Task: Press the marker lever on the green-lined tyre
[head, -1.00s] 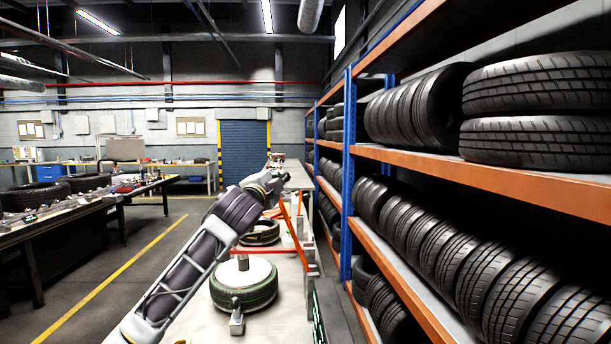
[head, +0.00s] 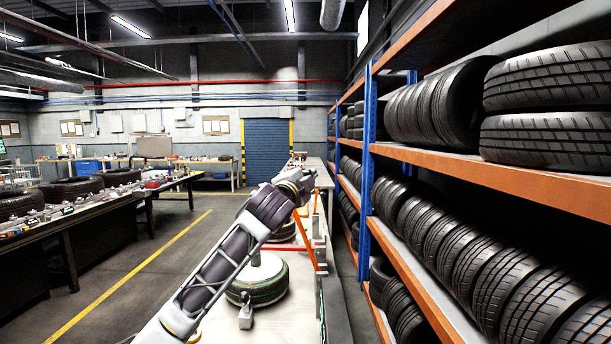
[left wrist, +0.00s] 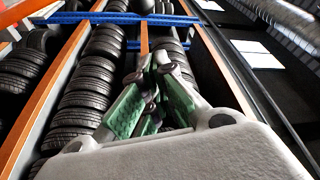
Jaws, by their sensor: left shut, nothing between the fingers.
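The tyre with a thin green line (head: 259,290) lies flat on the pale conveyor (head: 290,320), with a white disc and upright post at its centre. A small grey metal piece (head: 245,316) stands at its near edge; I cannot tell whether this is the marker lever. My left arm crosses in front of the tyre's upper left part and hides some of it. My left gripper (head: 308,180) is above and beyond the tyre, apart from it. In the left wrist view, its green-padded fingers (left wrist: 158,75) are shut and empty, pointing towards the shelves. My right gripper is not in view.
An orange-red bar and slanted post (head: 306,240) stand just beyond the tyre. Another tyre (head: 284,232) lies farther along the conveyor. A tall rack with orange shelves (head: 520,178) full of tyres lines the right. A dark workbench (head: 105,230) is on the left, with open floor between.

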